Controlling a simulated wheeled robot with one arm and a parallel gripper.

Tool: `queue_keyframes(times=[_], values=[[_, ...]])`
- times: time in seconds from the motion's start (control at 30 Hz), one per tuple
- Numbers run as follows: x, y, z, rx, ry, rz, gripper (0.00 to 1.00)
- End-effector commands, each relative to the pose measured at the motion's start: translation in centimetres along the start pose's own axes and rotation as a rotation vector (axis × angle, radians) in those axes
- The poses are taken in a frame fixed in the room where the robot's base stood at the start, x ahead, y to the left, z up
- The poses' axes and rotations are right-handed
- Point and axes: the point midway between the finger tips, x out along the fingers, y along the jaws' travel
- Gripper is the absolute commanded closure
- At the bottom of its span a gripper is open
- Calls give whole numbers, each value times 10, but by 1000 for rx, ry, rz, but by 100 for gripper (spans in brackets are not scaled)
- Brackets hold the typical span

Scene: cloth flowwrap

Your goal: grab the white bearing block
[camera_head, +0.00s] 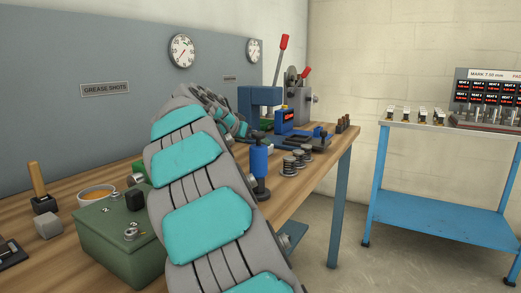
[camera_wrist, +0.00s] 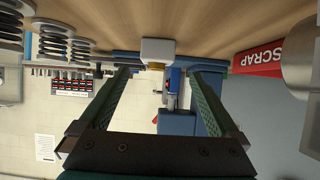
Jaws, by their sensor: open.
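A white block (camera_wrist: 157,49) with a brass-coloured part below it in the picture shows at the top middle of the wrist view, against the wooden bench top. That view is upside down. My gripper (camera_wrist: 165,72) is open, with one dark green finger on each side of the picture. The white block appears between the two fingertips and beyond them; I cannot tell how far. Nothing is held. In the head view my arm covers part of the bench, and I cannot make out the fingertips or this block there.
Springs (camera_wrist: 50,42) stand left of the block in the wrist view, and a red SCRAP label (camera_wrist: 260,58) is at right. In the head view, a blue press (camera_head: 258,100) stands at the back. Several small white-topped pieces (camera_head: 423,113) are on the blue cart (camera_head: 430,211).

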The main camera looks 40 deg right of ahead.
Motion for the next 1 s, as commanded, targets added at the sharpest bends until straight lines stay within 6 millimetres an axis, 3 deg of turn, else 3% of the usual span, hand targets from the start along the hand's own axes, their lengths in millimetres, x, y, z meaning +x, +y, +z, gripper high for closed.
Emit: queue_keyframes(times=[0.17, 0.43, 0.7, 1.0], values=[[13, 2, 0, 0, -3, 2, 3], [51, 4, -2, -2, -3, 1, 3], [55, 4, -1, -1, -1, 0, 3], [55, 4, -1, -1, -1, 0, 36]])
